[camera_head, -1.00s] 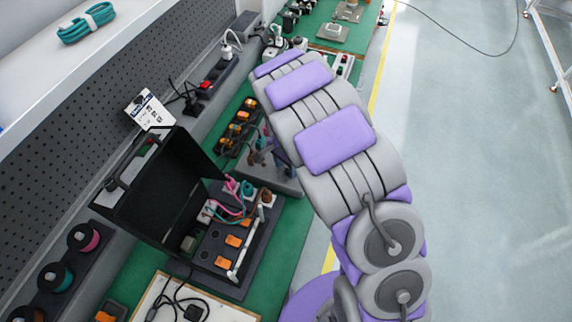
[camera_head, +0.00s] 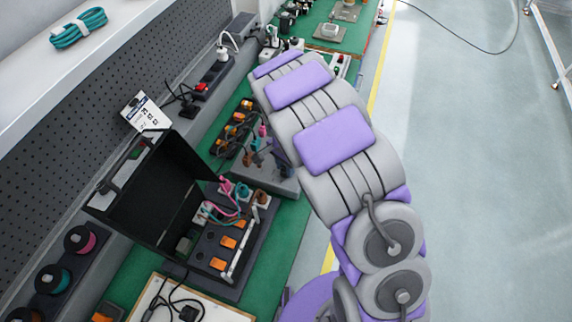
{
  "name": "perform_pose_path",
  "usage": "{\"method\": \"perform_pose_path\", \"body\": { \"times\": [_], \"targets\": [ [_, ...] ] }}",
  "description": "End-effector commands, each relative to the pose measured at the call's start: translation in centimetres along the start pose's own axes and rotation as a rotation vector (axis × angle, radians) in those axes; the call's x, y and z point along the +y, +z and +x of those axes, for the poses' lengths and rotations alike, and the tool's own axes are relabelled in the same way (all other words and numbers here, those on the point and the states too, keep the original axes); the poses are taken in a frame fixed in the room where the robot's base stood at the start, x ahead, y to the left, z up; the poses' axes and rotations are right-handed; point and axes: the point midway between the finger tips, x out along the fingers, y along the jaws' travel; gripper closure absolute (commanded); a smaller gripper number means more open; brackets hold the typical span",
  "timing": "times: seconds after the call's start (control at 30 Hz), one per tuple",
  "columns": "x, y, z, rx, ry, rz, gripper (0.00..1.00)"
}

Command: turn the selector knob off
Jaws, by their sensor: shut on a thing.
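My arm (camera_head: 335,140), grey with purple pads, reaches up the middle of the picture beside the bench. Its far end bends away from view, and I cannot make out my gripper or its fingers. I cannot single out the selector knob with certainty. A grey box (camera_head: 283,184) with small dark and coloured parts stands on the green bench, partly hidden by my arm. An open black case (camera_head: 155,195) stands nearer, with orange parts (camera_head: 228,242) and pink and teal wires on its panel.
The green bench mat (camera_head: 291,235) runs along the left. Other items include a power strip (camera_head: 213,82), spools (camera_head: 79,240), a white board (camera_head: 220,308) with black cable and a shelf with a teal cable coil (camera_head: 78,27).

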Motion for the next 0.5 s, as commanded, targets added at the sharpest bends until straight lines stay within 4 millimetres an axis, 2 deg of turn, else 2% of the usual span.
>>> {"method": "perform_pose_path", "body": {
  "times": [0.27, 0.5],
  "targets": [
    [0.21, 0.43, 0.04, -0.004, 0.010, -0.124, 0.96],
    [0.24, 0.41, -0.10, 0.007, 0.008, -0.330, 0.95]
  ]
}}
